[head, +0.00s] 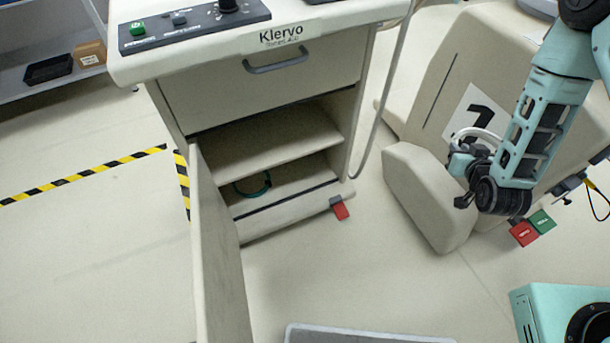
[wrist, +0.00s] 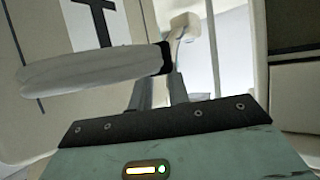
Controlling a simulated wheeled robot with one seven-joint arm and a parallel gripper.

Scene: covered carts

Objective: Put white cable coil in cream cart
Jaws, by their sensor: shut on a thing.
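The white cable coil (head: 478,133) is in my gripper (head: 466,158), in front of a beige covered unit at the right. In the wrist view the coil (wrist: 90,72) reaches left from between the fingers (wrist: 160,88), which are shut on it. The cream cart (head: 265,95), labelled Klervo, stands left of my gripper. Its door (head: 215,250) is swung open toward me, showing two shelf levels. A teal coil (head: 253,186) lies on the lower level. My gripper is outside the cart, well to its right.
The beige unit (head: 445,90) with a numbered white label has a block-like lower part (head: 425,195) jutting out. A grey hose (head: 385,100) hangs beside the cart's right side. A grey-topped panel (head: 360,334) is at the bottom edge. Floor between the cart and unit is mostly clear.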

